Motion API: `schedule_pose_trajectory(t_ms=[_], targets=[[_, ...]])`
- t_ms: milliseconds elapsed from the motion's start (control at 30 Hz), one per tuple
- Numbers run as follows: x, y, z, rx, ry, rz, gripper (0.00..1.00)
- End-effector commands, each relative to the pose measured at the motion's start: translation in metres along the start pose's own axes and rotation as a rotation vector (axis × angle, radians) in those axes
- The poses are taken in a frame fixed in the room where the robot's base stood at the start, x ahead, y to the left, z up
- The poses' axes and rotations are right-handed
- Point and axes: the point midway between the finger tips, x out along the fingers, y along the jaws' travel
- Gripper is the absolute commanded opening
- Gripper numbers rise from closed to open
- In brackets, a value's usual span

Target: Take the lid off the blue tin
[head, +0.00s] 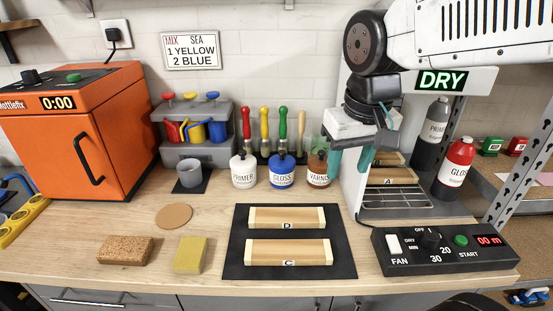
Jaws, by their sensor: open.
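The blue tin (282,173), with a white label reading GLOSS, stands upright on the bench in the middle of the row of three tins. Its lid (283,159) is on top and has a dark knob. My gripper (349,169), with teal fingers, is open and empty. It hangs to the right of the blue tin, past the brown VARNISH tin (318,176). Its left finger shows beside the right edge of that brown tin; whether they touch I cannot tell.
The white PRIMER tin (243,173) stands left of the blue tin. Upright-handled tools (264,130) are behind. A drying rack (393,197) is at the right. A black mat (235,264) with two wooden pieces lies in front; bare bench separates it from the tins.

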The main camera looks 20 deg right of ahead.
Motion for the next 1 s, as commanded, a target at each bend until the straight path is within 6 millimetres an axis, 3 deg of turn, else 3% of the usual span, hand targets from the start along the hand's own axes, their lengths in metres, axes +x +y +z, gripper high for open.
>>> schedule_pose_trajectory(t_ms=[33, 300, 500, 700, 1000], targets=[[0.004, -0.003, -0.025, 0.004, 0.002, 0.003, 0.46], [0.035, -0.023, -0.148, 0.044, 0.057, 0.008, 0.46], [0.067, -0.038, -0.214, 0.065, 0.090, 0.007, 0.46], [0.085, -0.046, -0.241, 0.075, 0.106, 0.005, 0.46], [0.117, -0.045, -0.246, 0.076, 0.106, 0.005, 0.46]])
